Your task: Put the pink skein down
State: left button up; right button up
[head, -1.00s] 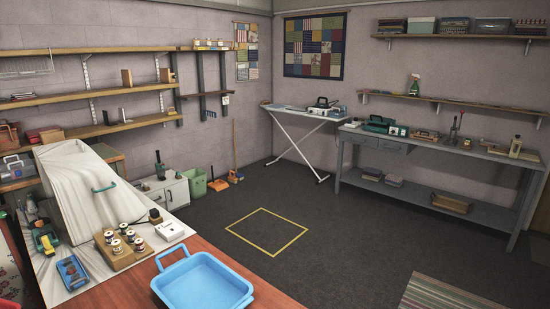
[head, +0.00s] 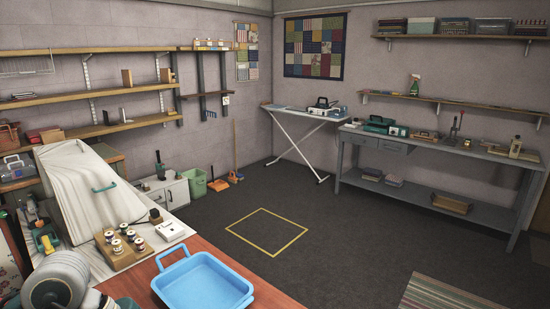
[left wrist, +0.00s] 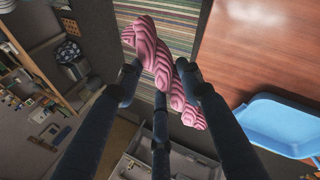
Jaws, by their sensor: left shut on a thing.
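The pink skein (left wrist: 154,52) is a twisted, ribbed bundle in the left wrist view. My left gripper (left wrist: 161,82) is shut on it, with dark fingers on both sides and one below its middle. The skein lies slanted across the fingers and is held in the air. In the head view the skein does not show; only grey parts of my left arm show at the lower left. My right gripper is in neither view.
A blue tray (head: 203,281) with handles stands empty on the reddish wooden table (head: 138,284); it also shows in the left wrist view (left wrist: 280,122). A striped rug (head: 450,294) lies on the floor.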

pick_arm(q)
jog(key=shift+n, duration=0.3)
jog(key=a, duration=0.4)
jog(key=shift+w+f, duration=0.15)
jog(key=shift+f, duration=0.15)
jog(key=shift+d, duration=0.15)
